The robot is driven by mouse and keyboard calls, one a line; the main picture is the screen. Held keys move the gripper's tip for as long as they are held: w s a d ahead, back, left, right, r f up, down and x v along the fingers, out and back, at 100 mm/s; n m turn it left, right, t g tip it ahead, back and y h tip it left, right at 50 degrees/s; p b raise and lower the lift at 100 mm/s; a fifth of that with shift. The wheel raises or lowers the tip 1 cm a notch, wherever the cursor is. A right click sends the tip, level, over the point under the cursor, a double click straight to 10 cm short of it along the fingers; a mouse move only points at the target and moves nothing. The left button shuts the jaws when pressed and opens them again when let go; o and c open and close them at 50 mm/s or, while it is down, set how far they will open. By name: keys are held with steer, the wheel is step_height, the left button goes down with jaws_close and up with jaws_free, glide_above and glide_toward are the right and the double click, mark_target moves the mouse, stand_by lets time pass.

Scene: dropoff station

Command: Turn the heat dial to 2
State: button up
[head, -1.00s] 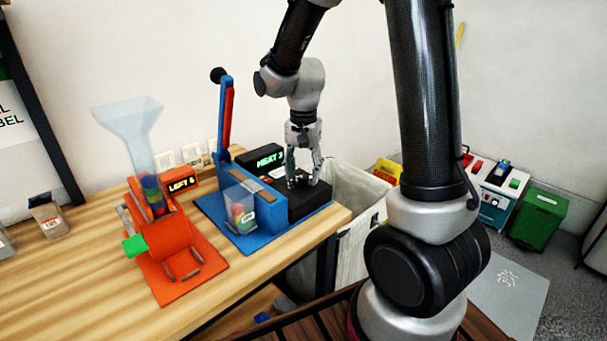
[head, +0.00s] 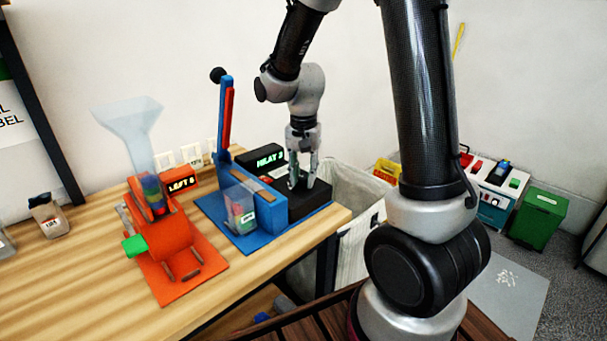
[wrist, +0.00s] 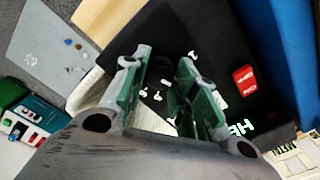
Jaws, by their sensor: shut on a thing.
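The heat dial (wrist: 160,74) is a small dark knob on the black top (head: 319,203) of the blue sealing machine. White marks surround it in the wrist view. My gripper (head: 301,183) points down over the black top and is shut on the dial, with one green-padded finger on each side; the wrist view shows the fingers (wrist: 158,80) around it. The fingers hide much of the dial, and its pointer cannot be made out. The lit green display (head: 269,160) behind it appears to read HEAT 3. In the wrist view only part of its lettering (wrist: 240,128) shows.
The machine's blue lever (head: 225,115) with a black knob stands upright left of my gripper. A red button (wrist: 243,78) sits near the dial. An orange dispenser (head: 165,250) stands on the table further left. A pale bin (head: 345,215) is right of the table edge.

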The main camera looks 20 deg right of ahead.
mark_target(304, 177)
steer(key=shift+n, duration=2.7)
steer(key=o, duration=1.1)
step_height(304, 177, up, 12)
